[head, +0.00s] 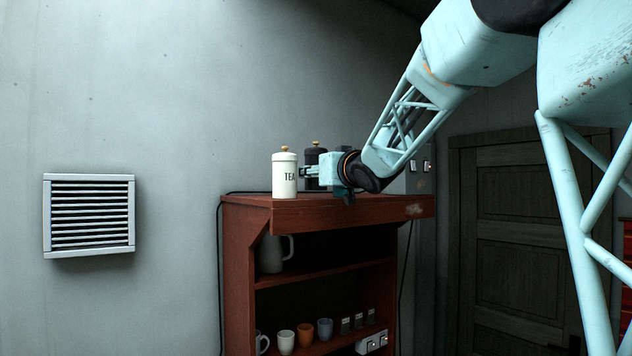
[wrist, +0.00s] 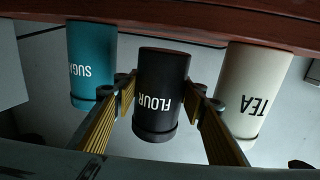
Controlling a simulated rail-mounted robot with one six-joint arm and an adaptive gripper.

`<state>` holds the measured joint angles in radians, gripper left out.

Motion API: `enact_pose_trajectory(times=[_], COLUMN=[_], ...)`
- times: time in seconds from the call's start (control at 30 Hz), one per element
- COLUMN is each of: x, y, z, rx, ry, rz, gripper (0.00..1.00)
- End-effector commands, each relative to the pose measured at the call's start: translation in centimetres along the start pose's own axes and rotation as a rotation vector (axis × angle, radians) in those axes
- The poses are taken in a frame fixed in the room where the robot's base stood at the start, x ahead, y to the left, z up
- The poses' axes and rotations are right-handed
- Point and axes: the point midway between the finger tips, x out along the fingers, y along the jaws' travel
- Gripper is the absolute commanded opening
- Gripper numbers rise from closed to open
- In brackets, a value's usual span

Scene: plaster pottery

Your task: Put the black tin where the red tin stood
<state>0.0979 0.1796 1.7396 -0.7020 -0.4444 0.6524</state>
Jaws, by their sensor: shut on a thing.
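The black tin (wrist: 160,92), lettered FLOUR, is between the two fingers of my gripper (wrist: 160,88) in the wrist view, which shows it upside down. My gripper is shut on its sides. In the head view the black tin (head: 315,152) is upright above the shelf top, partly hidden by the cream tin and my gripper (head: 309,172). I cannot tell whether its base touches the wood. No red tin shows in either view.
A cream TEA tin (head: 285,176) stands at the front left of the red-brown shelf unit (head: 330,212). A teal SUGAR tin (wrist: 91,62) stands on the black tin's other side. Cups and a grey jug (head: 271,256) fill lower shelves. A dark cable runs behind.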

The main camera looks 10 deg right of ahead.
Motion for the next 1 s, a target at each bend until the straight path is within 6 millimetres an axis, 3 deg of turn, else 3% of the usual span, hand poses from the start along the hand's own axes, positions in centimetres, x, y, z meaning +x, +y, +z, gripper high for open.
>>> enact_pose_trajectory(times=[0.2, 0.77, 0.8, 0.83, 1.0], x=[0.0, 0.0, 0.0, 0.0, 0.0], y=[0.0, 0.0, 0.0, 0.0, 0.0], z=[1.8, 2.4, 2.4, 2.4, 2.4], rx=[0.0, 0.0, 0.0, 0.0, 0.0], ry=[-0.001, 0.0, 0.0, 0.0, 0.0], rz=[0.0, 0.0, 0.0, 0.0, 0.0], gripper=[0.26, 0.26, 0.4, 0.43, 0.43])
